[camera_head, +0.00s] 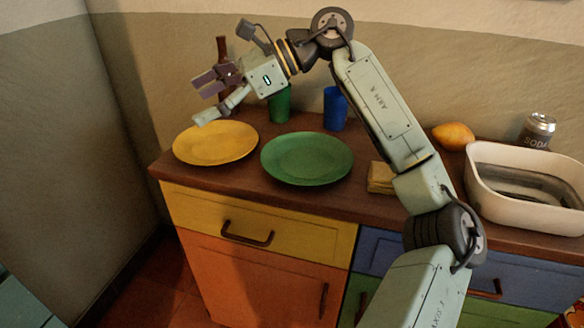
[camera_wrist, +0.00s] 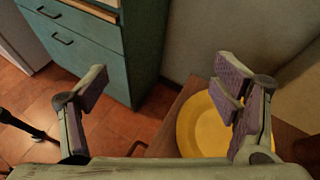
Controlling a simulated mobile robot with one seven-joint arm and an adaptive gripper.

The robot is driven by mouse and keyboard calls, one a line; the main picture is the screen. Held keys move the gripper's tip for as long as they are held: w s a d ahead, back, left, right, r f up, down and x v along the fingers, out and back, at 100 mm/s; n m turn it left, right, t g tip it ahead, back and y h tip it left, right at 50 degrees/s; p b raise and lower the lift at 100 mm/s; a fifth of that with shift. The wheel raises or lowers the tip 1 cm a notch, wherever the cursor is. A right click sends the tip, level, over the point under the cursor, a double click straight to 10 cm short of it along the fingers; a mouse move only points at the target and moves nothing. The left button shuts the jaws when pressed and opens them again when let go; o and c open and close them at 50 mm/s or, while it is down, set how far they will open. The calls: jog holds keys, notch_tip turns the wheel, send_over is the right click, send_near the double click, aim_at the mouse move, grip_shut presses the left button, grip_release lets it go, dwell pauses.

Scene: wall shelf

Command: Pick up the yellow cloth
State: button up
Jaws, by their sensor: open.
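The yellow cloth (camera_head: 380,177) lies folded on the brown counter, right of the green plate. My arm partly covers its right side in the head view. It does not show in the wrist view. My gripper (camera_head: 200,100) is open and empty above the left end of the counter, over the yellow plate and well to the left of the cloth. In the wrist view my gripper (camera_wrist: 160,90) has its fingers spread wide, with the floor and the counter edge between and below them.
A yellow plate (camera_head: 215,143) and a green plate (camera_head: 307,158) lie left of the cloth. A brown bottle (camera_head: 222,50), green cup (camera_head: 280,104) and blue cup (camera_head: 335,109) stand behind. To the right are a yellow fruit (camera_head: 454,136), a soda can (camera_head: 538,130) and a white basin (camera_head: 520,205).

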jog(key=w+d+f+m+t+h, duration=0.1)
jog(key=w+d+f, duration=0.1)
jog(key=d, duration=0.4)
jog(key=w+d+f+m+t+h, duration=0.1)
jog(key=w+d+t+h, duration=0.1)
jog(key=d, duration=0.3)
jog(key=m+h, duration=0.4)
jog(key=h, duration=0.2)
send_near(380, 175)
jog(key=f, duration=0.1)
jog(key=d+f, duration=0.1)
jog(key=f+b, duration=0.1)
jog(key=f, duration=0.1)
jog(key=shift+w+d, duration=0.2)
jog(key=shift+w, duration=0.1)
jog(key=shift+t, duration=0.3)
jog(key=shift+p+x, duration=0.6)
jog(key=shift+x, duration=2.4)
jog(key=shift+w+a, duration=0.1)
jog(key=shift+a, duration=0.1)
jog(key=shift+c, duration=0.2)
jog(key=c, duration=1.1)
jog(key=shift+o, duration=0.2)
jog(key=shift+r, duration=0.1)
